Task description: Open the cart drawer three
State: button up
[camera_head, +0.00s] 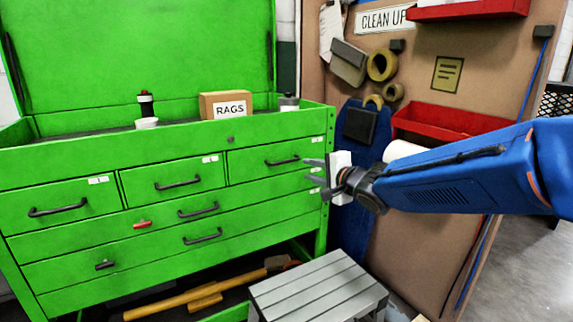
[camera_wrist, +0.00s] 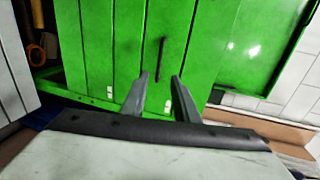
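The green tool cart (camera_head: 150,145) fills the left of the head view. Its top row has three drawers side by side, all shut, with white labels too small to read. The rightmost drawer (camera_head: 250,168) has a dark bar handle (camera_head: 282,161). In the wrist view this handle (camera_wrist: 161,58) shows upright, ahead of and between the fingertips. My gripper (camera_head: 308,170) is open and empty at the right end of the cart front, to the right of the handle. The fingers show apart in the wrist view (camera_wrist: 161,77). I see no contact with the handle.
Two wide drawers (camera_head: 95,245) lie below the top row. A grey slatted step (camera_head: 315,285) stands on the floor below my gripper. A pegboard panel (camera_head: 435,85) with red trays stands on the right. A RAGS box (camera_head: 226,105) sits on the cart.

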aim_at(285, 162)
jog(key=x, duration=1.5)
jog(key=shift+w+a+f, duration=0.1)
jog(key=shift+w, duration=0.05)
jog(key=shift+c, duration=0.7)
grip_shut()
